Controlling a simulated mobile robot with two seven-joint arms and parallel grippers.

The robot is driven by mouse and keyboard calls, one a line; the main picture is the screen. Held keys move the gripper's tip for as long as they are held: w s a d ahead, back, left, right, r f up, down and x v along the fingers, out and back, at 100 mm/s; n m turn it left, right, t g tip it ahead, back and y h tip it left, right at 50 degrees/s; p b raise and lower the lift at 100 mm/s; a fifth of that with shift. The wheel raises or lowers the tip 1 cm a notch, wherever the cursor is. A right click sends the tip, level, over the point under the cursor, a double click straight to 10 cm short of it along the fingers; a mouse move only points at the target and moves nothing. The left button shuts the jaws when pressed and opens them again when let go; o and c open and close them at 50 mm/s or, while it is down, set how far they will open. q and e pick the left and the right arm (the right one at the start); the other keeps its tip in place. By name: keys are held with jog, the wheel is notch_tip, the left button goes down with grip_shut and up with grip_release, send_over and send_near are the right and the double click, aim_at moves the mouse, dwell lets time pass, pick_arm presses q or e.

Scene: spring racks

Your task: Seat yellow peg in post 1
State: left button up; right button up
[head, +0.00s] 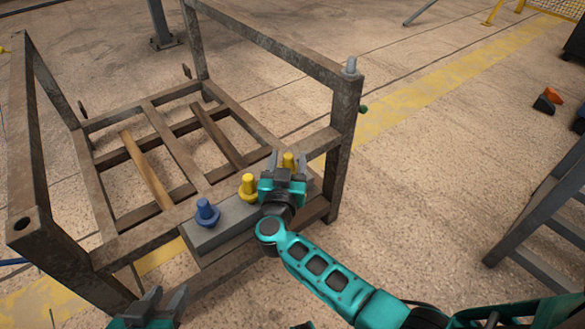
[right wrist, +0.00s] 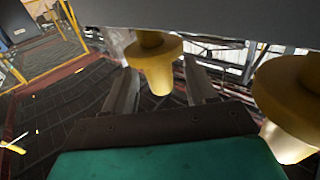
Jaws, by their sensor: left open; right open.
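A yellow peg (head: 288,161) stands at the right end of the grey block on the rack's front. My right gripper (head: 287,164) is open with its fingers on either side of that peg. The right wrist view shows the flanged yellow peg (right wrist: 156,66) between the open fingers, apparently with gaps. A second yellow peg (head: 248,187) stands just left of it; it also shows in the right wrist view (right wrist: 291,103). My left gripper (head: 158,306) is open and empty at the bottom left. No post is visibly numbered; the near left post (head: 42,240) has an open top hole.
A blue peg (head: 207,213) stands at the left of the grey block (head: 221,231). A grey peg (head: 350,66) sits on top of the rack's right post (head: 343,140). A dark metal frame (head: 545,205) stands at the right. Floor between is clear.

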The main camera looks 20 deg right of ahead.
jog(key=shift+w+d, duration=0.2)
jog(key=shift+w, duration=0.15)
grip_shut()
dwell(0.4)
jog(key=shift+r, duration=0.15)
